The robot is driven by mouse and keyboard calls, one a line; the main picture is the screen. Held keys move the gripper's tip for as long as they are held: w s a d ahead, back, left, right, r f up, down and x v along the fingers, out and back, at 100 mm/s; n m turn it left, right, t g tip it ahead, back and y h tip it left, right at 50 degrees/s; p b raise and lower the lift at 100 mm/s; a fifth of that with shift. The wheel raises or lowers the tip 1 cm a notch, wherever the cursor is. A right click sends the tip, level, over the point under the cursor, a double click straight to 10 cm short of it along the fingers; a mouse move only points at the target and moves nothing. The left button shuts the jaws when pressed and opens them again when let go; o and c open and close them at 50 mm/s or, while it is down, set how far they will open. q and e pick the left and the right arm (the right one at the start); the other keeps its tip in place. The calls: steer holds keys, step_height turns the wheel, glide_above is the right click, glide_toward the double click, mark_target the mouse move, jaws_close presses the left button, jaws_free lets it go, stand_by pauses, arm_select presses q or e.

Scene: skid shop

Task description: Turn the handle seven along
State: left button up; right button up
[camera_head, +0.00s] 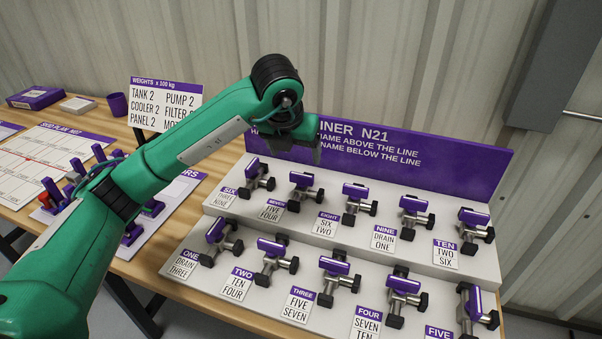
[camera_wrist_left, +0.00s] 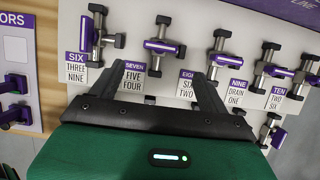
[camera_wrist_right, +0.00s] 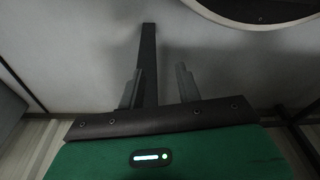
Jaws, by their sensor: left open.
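Handle seven (camera_head: 301,178) is a purple bar on a dark and grey valve in the upper row of the white board, above the card marked SEVEN (camera_head: 270,211). In the left wrist view, handle seven (camera_wrist_left: 163,46) lies across its valve's line. My right gripper (camera_wrist_right: 159,75) is open and empty, away from the board.
Neighbouring handles six (camera_head: 253,167) and eight (camera_head: 355,190) stand close on either side. A lower row of valves is in front. A purple sign (camera_head: 400,160) rises behind the board. A rack of purple-handled pieces (camera_head: 130,232) lies left, partly behind my left arm.

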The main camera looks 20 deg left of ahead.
mark_target(301, 175)
arm_select(q)
steer(key=x, duration=1)
steer(key=shift+f, duration=0.2)
arm_select(e)
steer(key=shift+s+d+f, duration=0.15)
steer(key=shift+s+f, duration=0.1)
steer(key=shift+f, duration=0.55)
arm_select(q)
steer(key=c, duration=1)
arm_select(e)
steer(key=shift+f, duration=0.1)
